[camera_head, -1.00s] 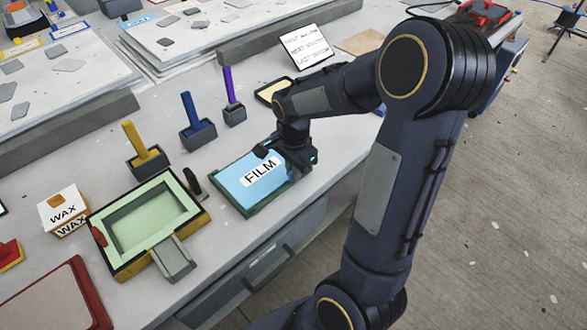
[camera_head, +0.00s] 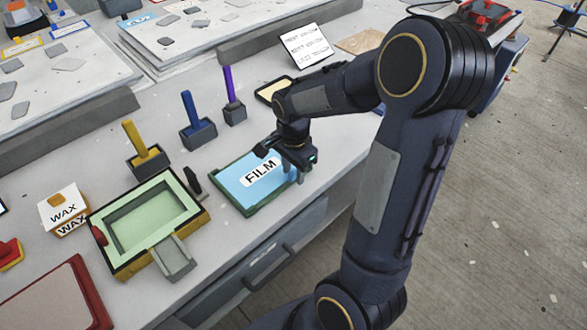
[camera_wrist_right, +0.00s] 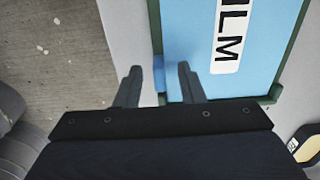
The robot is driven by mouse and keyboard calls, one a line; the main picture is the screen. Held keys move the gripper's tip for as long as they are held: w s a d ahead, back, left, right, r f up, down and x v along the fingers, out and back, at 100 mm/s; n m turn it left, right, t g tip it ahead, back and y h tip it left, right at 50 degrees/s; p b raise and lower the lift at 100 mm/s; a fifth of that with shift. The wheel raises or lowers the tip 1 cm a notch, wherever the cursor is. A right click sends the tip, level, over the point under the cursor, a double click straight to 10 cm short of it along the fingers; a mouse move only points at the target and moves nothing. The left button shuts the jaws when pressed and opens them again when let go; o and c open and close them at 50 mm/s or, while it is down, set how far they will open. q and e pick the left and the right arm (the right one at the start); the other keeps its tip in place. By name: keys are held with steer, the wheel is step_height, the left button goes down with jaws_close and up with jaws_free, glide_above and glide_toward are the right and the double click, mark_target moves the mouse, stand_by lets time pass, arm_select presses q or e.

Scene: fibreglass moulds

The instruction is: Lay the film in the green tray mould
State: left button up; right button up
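The blue film sheet (camera_head: 237,180), labelled FILM, lies flat in a dark green rimmed holder (camera_head: 247,211) at the table's front. The pale green tray mould (camera_head: 188,208), with a rectangular recess, stands to its left. My right gripper (camera_head: 295,178) is at the film's right end, fingers pointing down. In the right wrist view my right gripper (camera_wrist_right: 158,78) is open. Its fingers stand apart with a small blue tab (camera_wrist_right: 159,75) at the film's edge showing between them. I cannot tell whether either finger touches it. My left gripper is not in view.
A grey block (camera_head: 174,258) sits at the mould's front edge, and a white WAX box (camera_head: 64,207) stands left of it. Yellow (camera_head: 134,139), blue (camera_head: 190,108) and purple (camera_head: 229,84) handled tools stand in holders behind. A red-edged board (camera_head: 85,275) lies front left.

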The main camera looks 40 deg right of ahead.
steer(key=shift+r, duration=0.1)
step_height(320, 180, up, 8)
steer(key=shift+f+p, duration=0.2)
steer(key=shift+p, duration=0.15)
stand_by(0.3)
steer(key=shift+s+a+r+n, duration=0.15)
steer(key=shift+s+r+n, duration=0.1)
steer(key=shift+n, duration=0.05)
steer(key=s+a+r+n+t+y, duration=0.2)
steer(key=s+a+n, duration=0.4)
steer(key=s+n, duration=0.1)
steer(key=s+a+r+n+t+y+p, duration=0.1)
steer(key=s+a+r+n+t, duration=0.1)
steer(key=s+a+n, duration=0.4)
steer(key=shift+s+n+t+y, duration=0.4)
steer(key=shift+s+n+t, duration=0.4)
steer(key=shift+n, duration=0.2)
